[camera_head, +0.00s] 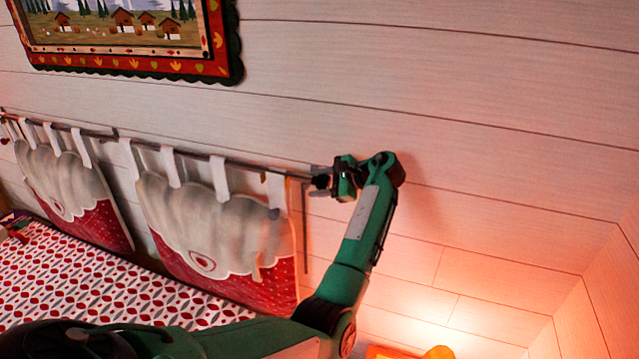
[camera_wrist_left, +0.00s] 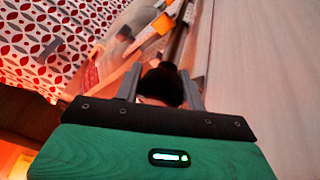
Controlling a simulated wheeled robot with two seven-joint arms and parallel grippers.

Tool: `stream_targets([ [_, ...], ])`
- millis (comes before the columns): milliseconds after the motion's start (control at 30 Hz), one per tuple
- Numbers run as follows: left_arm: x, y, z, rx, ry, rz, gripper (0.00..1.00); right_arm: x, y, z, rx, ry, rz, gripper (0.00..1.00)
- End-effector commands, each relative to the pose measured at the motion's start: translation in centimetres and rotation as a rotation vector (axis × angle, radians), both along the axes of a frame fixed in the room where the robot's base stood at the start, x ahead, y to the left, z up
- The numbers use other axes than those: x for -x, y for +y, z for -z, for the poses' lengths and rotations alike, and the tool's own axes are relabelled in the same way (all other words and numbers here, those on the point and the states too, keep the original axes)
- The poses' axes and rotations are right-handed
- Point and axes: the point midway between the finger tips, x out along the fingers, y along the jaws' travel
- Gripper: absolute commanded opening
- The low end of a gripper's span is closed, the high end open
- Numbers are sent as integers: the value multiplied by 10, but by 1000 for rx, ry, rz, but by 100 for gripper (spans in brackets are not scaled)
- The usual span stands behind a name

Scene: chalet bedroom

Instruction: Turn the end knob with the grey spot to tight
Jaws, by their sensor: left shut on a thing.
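A dark rod (camera_head: 240,163) runs along the white board wall and carries hanging cushions by white loops. My left gripper (camera_head: 318,182) is at the rod's right end. It is shut on the dark end knob there. In the left wrist view the dark knob (camera_wrist_left: 161,86) sits between the two grey fingers, with the rod (camera_wrist_left: 177,45) leading away behind it. The grey spot on the knob does not show; the fingers and my gripper body hide part of the knob. My right gripper is not in view.
A grey-and-red cushion (camera_head: 215,225) hangs just left of my gripper, another (camera_head: 75,190) farther left. A bed with a red-patterned cover (camera_head: 60,280) lies below. A framed picture (camera_head: 130,66) hangs above. The wall right of my arm is bare, with a glowing lamp (camera_head: 438,352) low down.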

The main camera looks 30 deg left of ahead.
Motion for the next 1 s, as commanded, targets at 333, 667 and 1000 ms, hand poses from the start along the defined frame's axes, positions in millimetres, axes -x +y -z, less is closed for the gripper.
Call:
stream_targets([
  [333, -1, 0, -2, -2, 0, 1, 17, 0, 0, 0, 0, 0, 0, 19],
  [667, 0, 0, -1, -1, 1, 0, 61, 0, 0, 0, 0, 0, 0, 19],
  [1000, -5, -27, -9, 0, -3, 2, 61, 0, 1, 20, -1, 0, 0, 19],
])
